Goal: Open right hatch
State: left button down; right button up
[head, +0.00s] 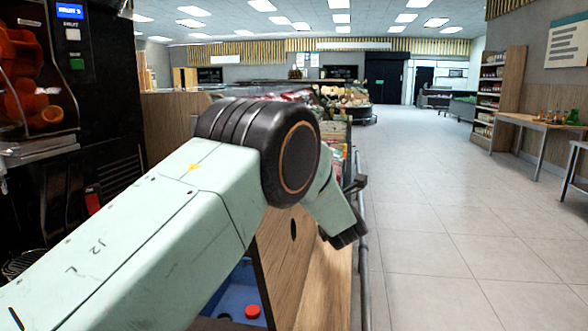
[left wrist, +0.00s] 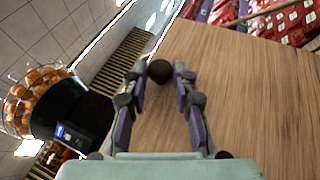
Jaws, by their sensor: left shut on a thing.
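The wooden hatch (head: 320,280) stands swung outward in the head view, below my left arm. A blue interior (head: 235,290) shows to its left. In the left wrist view the hatch's wood-grain face (left wrist: 250,100) fills the right side. My left gripper (left wrist: 160,72) has its fingers on either side of a round black knob (left wrist: 159,71) in front of this face and is shut on it. In the head view my arm's bend and forearm cover part of the hatch, and the knob cannot be made out. My right gripper is in neither view.
The juicer (head: 35,80) with oranges stands at the left. A red round object (head: 252,312) lies in the blue interior. Produce displays (head: 345,100) stand beyond the hatch. The tiled floor (head: 450,230) at the right is clear, with tables (head: 535,122) at the far right.

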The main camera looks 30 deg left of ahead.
pick_arm(q)
jog(key=shift+w+d+r+m, duration=0.1)
jog(key=shift+w+d+m, duration=0.15)
jog(key=shift+d, duration=0.3)
jog(key=c, duration=1.1)
grip_release()
jog(key=v, duration=1.2)
jog(key=shift+s+f, duration=0.1)
jog(key=shift+f, duration=0.15)
